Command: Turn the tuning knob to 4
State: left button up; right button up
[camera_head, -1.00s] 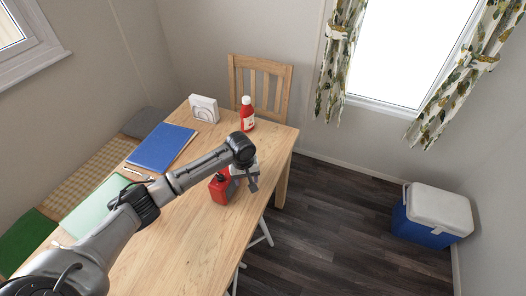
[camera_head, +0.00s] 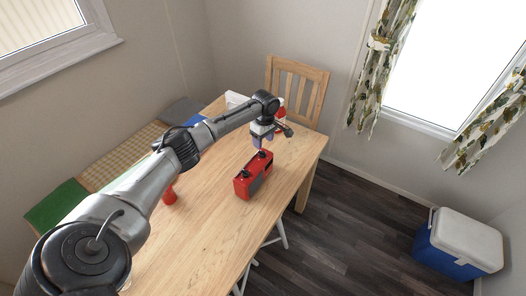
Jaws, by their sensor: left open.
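A red radio (camera_head: 253,177) stands on the wooden table near its right edge. Dark knobs show on its top, one (camera_head: 246,172) toward its left end and one (camera_head: 262,155) toward its far end. I cannot tell which is the tuning knob, and the dial numbers are too small to read. My left gripper (camera_head: 263,146) is open and points down just above the far end of the radio, close to the far knob. Whether it touches the knob is unclear. My right gripper is not in view.
Behind my left wrist are a red bottle (camera_head: 281,104) and a white holder (camera_head: 236,99), partly hidden. A red object (camera_head: 169,195) shows beside my forearm. A wooden chair (camera_head: 299,86) stands at the table's far end.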

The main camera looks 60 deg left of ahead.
aim_at(262, 153)
pick_arm(q)
jog(key=f, duration=0.6)
jog(key=shift+s+d+f, duration=0.1)
jog(key=shift+s+f, duration=0.1)
jog(key=shift+c, duration=0.2)
jog(key=shift+r, duration=0.1)
jog(key=c, duration=0.9)
